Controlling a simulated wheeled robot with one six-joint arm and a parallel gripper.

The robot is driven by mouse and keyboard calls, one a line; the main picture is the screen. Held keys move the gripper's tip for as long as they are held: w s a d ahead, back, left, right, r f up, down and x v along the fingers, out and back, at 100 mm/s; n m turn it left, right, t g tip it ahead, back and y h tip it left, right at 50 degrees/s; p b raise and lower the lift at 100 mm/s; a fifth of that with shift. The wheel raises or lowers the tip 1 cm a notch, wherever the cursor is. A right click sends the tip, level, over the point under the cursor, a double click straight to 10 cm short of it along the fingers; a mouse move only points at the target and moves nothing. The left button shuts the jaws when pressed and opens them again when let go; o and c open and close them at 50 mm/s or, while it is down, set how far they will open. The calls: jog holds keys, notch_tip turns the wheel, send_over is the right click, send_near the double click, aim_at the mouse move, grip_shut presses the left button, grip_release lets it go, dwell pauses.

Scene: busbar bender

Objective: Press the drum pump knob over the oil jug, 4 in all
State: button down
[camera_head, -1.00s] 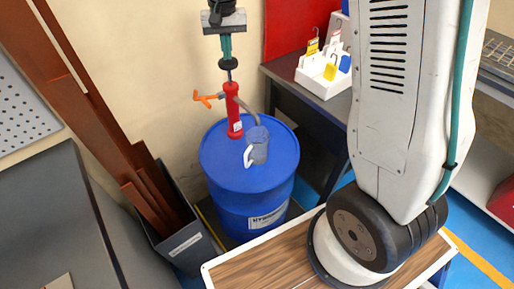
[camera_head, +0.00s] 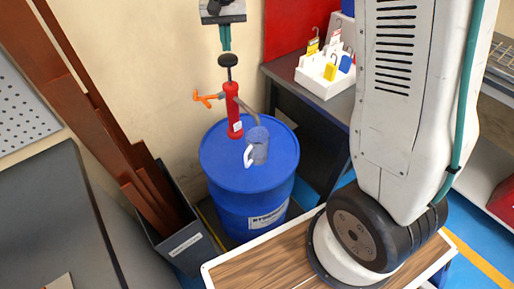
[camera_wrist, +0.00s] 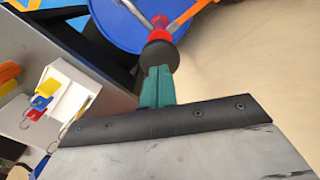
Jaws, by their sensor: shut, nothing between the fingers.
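The red drum pump (camera_head: 234,112) stands upright on the blue drum (camera_head: 222,165). Its black knob (camera_head: 228,60) sits on a thin rod at the top, and shows as a dark disc in the wrist view (camera_wrist: 160,57). The oil jug (camera_head: 260,148), grey and see-through with a white handle, stands on the drum lid below the grey spout. I cannot tell how much oil is in it. My gripper (camera_head: 225,48) points down just above the knob with its teal fingers shut and empty. Its fingertips (camera_wrist: 158,70) line up with the knob; contact is unclear.
An orange lever (camera_head: 206,97) sticks out left of the pump. A bin with brown bars (camera_head: 182,245) stands left of the drum. A dark bench (camera_head: 312,100) with a white tag holder (camera_head: 322,84) is at right. The wall is close behind.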

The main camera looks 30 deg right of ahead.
aim_at(228, 56)
jog(key=shift+f, duration=3.55)
jog(key=shift+r, duration=3.55)
notch_tip(228, 56, up, 6)
